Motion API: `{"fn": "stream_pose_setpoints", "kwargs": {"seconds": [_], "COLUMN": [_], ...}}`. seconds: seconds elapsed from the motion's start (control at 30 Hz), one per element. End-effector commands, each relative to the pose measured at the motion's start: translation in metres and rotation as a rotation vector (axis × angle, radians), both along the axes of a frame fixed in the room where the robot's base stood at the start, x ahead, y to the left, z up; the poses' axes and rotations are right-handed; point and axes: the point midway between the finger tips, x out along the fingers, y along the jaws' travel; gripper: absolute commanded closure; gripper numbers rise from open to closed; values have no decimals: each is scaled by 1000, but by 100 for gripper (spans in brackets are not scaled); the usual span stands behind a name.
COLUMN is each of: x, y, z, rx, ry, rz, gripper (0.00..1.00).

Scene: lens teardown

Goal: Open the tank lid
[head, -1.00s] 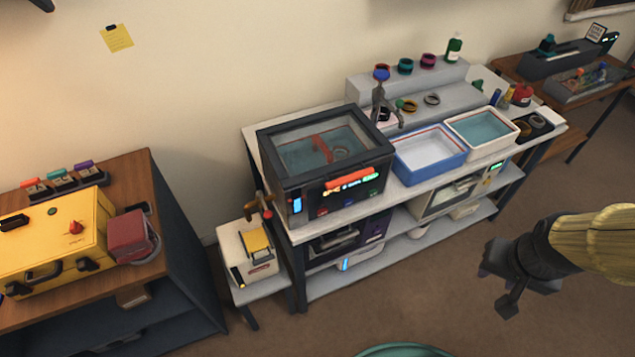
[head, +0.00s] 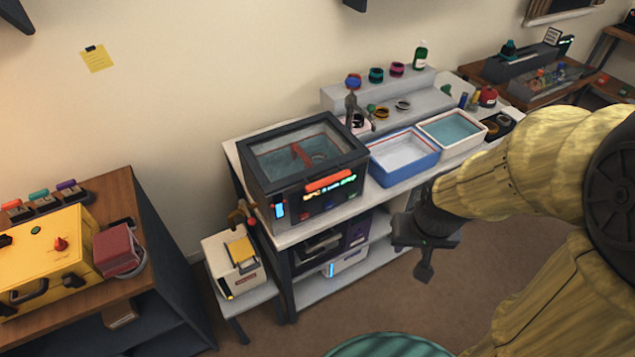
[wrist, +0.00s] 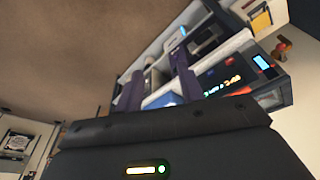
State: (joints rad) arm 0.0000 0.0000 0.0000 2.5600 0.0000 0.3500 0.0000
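The tank (head: 268,200) is a dark box with a lit front panel on the white bench. Its framed glass lid (head: 275,150) lies shut on top, and an orange-red handle (head: 330,180) shows at the lid's front edge. A red bar and a round item show through the glass. My gripper (head: 424,262) is in front of the bench, right of the tank and apart from it. In the wrist view its two fingers (wrist: 158,88) stand apart with nothing between them. The tank front (wrist: 240,82) shows tilted beyond them at the right.
A blue tray (head: 405,172) and a white tray with teal liquid (head: 482,138) stand right of the tank. A faucet-like grey stand (head: 352,110) rises behind. A small white machine (head: 232,265) sits left of the bench. Open floor lies in front.

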Motion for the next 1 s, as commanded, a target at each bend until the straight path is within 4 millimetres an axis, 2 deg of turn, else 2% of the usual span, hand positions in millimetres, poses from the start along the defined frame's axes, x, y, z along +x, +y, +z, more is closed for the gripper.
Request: {"fn": "stream_pose_setpoints", "kwargs": {"seconds": [0.27, 0.37, 0.47, 0.73, 1.0], "x": [1, 6, 21, 86, 132], "y": [0, -1, -6, -5, 19], "z": [0, -3, -9, -40, -70], "rx": [-1, -13, -46, -210, -391], "ry": [-2, -16, -55, -263, -529], "rz": [4, 38, 128, 603, 1093], "gripper": [62, 62, 62, 62, 62]}}
